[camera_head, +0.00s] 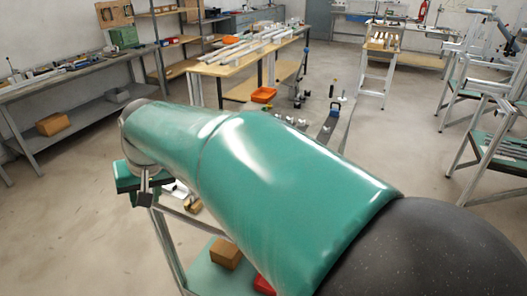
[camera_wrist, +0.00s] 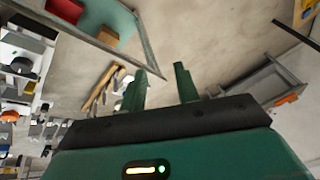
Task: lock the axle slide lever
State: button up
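I cannot pick out the axle slide lever for certain in either view. In the head view, a metal fixture with an upright bar (camera_head: 331,128) and a blue-and-black handle (camera_head: 335,106) shows just behind my green arm, which hides its lower part. My gripper (camera_wrist: 160,76) shows in the wrist view with its two green fingers apart. Silver, white and black metal parts (camera_wrist: 22,66) lie at the left edge of the wrist view, apart from the fingers.
In the wrist view, a teal shelf (camera_wrist: 122,22) holds a cardboard box (camera_wrist: 108,37) and a red bin (camera_wrist: 65,8). A grey metal frame (camera_wrist: 277,84) is at right.

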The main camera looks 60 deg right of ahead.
jog(key=s+d+f+m+g+h, duration=0.15)
jog(key=d+m, duration=0.25)
jog(key=d, duration=1)
jog(key=s+d+f+m+g+h, duration=0.1)
jog(key=d+m+g+h, duration=0.15)
jog(key=d, duration=1.15)
jog(key=s+d+f+m+g+h, duration=0.15)
jog(key=d+m, duration=0.35)
jog(key=d, duration=0.8)
jog(key=shift+n+g+y, duration=0.25)
jog(key=shift+g+y, duration=0.1)
jog(key=shift+y, duration=0.1)
jog(key=x, duration=1.2)
jog(key=shift+d+f, duration=0.2)
jog(key=shift+d, duration=0.2)
grip_shut()
